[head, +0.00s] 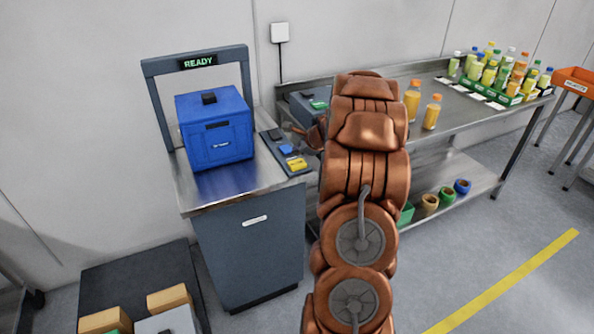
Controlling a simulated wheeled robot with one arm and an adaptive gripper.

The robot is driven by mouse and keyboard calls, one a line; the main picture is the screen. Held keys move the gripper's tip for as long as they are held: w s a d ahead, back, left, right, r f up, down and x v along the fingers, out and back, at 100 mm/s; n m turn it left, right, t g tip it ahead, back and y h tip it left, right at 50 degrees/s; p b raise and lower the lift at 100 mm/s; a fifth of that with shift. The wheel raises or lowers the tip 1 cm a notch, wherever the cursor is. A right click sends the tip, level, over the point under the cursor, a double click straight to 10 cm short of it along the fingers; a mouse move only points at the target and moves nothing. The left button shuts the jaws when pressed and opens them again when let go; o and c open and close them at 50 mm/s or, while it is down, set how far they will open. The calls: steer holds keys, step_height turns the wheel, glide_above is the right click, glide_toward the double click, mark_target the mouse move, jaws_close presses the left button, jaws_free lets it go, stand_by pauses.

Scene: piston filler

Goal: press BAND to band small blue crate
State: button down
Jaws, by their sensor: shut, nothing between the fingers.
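The small blue crate (213,142) stands closed on the steel top of the banding machine (236,188), under its grey arch (152,103). A black piece sits on its lid, and I see no band around it. The display (198,62) on the arch reads READY in green. A dark control panel (278,143) at the right edge carries a blue button (286,149) and a yellow one (297,163). Their labels are too small to read. My gripper (299,130) is shut and empty, just right of the panel, partly hidden by my arm.
A dark pallet with boxes (103,320) is at lower left.

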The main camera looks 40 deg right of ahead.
mark_target(293, 161)
steer(key=shift+f+b, duration=0.45)
steer(key=shift+f, duration=0.55)
steer(key=shift+f, duration=0.15)
stand_by(0.6)
steer(key=shift+f, duration=0.3)
steer(key=shift+f+b, duration=0.4)
steer(key=shift+f, duration=0.05)
stand_by(0.8)
steer(key=shift+r, duration=0.15)
stand_by(0.3)
steer(key=shift+r+p, duration=0.75)
steer(key=shift+p, duration=0.2)
steer(key=shift+r, duration=0.1)
step_height(293, 161, up, 5)
steer(key=p, duration=0.5)
